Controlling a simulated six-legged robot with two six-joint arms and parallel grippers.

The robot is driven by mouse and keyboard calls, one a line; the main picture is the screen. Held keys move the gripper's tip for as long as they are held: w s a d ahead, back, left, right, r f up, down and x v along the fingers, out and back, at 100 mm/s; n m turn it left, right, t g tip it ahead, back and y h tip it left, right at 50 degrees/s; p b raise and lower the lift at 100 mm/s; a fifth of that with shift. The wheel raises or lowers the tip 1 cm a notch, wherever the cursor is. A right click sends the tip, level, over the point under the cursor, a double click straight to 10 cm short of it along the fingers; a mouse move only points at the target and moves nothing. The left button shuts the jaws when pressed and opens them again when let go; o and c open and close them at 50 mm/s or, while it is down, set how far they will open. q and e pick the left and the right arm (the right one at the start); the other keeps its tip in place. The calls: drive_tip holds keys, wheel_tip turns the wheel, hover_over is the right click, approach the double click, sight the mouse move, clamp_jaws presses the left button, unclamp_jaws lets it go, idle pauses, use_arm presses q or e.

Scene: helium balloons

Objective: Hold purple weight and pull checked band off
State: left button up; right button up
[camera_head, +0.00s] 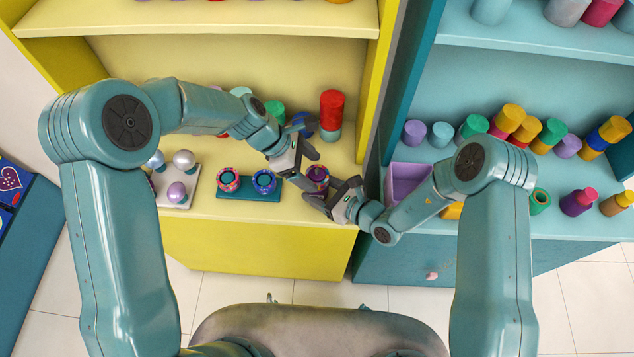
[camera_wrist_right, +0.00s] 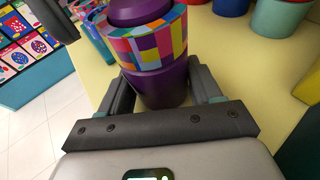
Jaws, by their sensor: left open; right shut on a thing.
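A purple weight (camera_head: 318,185) stands on the yellow shelf between my two grippers in the head view. The checked band (camera_head: 318,171), multicoloured, sits around its upper part. In the right wrist view the band (camera_wrist_right: 148,45) circles the purple weight (camera_wrist_right: 163,90), with the purple top showing above it. My right gripper (camera_head: 323,190) is shut on the weight below the band, one finger on each side. My left gripper (camera_head: 311,168) is open beside the band, at its upper left. Whether its fingers touch the band cannot be told.
Left of the weight, a teal stand (camera_head: 249,195) carries two more patterned rings. Further left is a pale tray (camera_head: 187,198) with balloon-like pieces. A red-topped cylinder (camera_head: 331,112) stands behind. A purple bin (camera_head: 406,182) and several coloured cylinders are on the teal shelf at right.

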sight(315, 172)
use_arm(q)
drive_tip(key=shift+x, duration=1.8)
drive_tip(key=c, duration=0.4)
drive_tip(key=c, duration=0.5)
drive_tip(key=shift+r, duration=0.15)
drive_tip(key=shift+r, duration=0.35)
drive_tip(key=shift+r, duration=0.35)
drive_tip(key=shift+r, duration=0.2)
